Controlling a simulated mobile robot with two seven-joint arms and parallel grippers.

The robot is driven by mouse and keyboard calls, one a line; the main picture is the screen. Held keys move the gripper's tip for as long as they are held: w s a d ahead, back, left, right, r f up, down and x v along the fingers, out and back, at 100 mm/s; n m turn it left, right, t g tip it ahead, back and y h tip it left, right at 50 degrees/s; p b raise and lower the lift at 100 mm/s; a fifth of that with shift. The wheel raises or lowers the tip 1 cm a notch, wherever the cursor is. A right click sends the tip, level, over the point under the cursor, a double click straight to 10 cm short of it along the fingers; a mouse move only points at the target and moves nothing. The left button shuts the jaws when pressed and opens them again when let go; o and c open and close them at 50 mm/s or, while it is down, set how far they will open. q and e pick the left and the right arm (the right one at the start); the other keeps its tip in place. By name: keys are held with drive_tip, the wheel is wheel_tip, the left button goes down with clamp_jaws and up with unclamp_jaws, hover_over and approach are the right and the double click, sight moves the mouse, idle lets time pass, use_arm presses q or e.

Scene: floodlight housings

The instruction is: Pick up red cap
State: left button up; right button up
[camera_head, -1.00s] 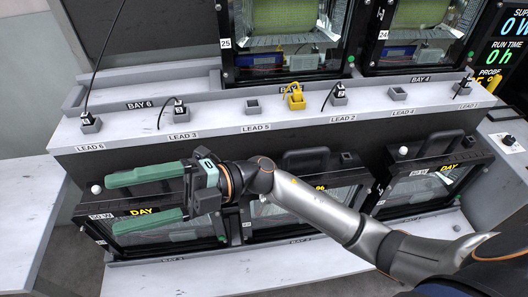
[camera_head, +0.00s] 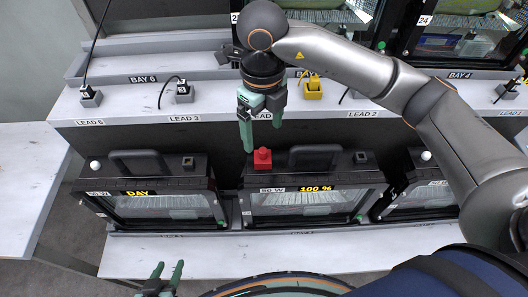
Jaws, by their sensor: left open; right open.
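The red cap (camera_head: 262,160) stands upright on the top left part of the middle housing (camera_head: 312,205), which reads 100 %. My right gripper (camera_head: 261,138) points down just above the cap, its green fingers apart and nothing between them. The left finger reaches down close to the cap's upper left side in the picture; I cannot tell whether it touches. My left gripper (camera_head: 168,264) is open and empty at the bottom left, low and away from the cap.
A left housing (camera_head: 155,208) reading DAY has a white knob (camera_head: 95,165); a right housing (camera_head: 405,205) is partly behind my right arm. Behind them runs a grey ledge (camera_head: 215,110) with lead sockets and a yellow plug (camera_head: 313,89). The front shelf (camera_head: 200,255) is largely clear.

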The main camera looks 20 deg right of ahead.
sight(263, 150)
wheel_tip(263, 150, down, 4)
drive_tip(key=shift+f, duration=0.1)
drive_tip(key=f, duration=0.1)
drive_tip(key=f+p, duration=0.1)
drive_tip(key=f, duration=0.3)
drive_tip(key=shift+w+p, duration=0.3)
drive_tip(key=shift+w, duration=0.05)
drive_tip(key=c, duration=1.3)
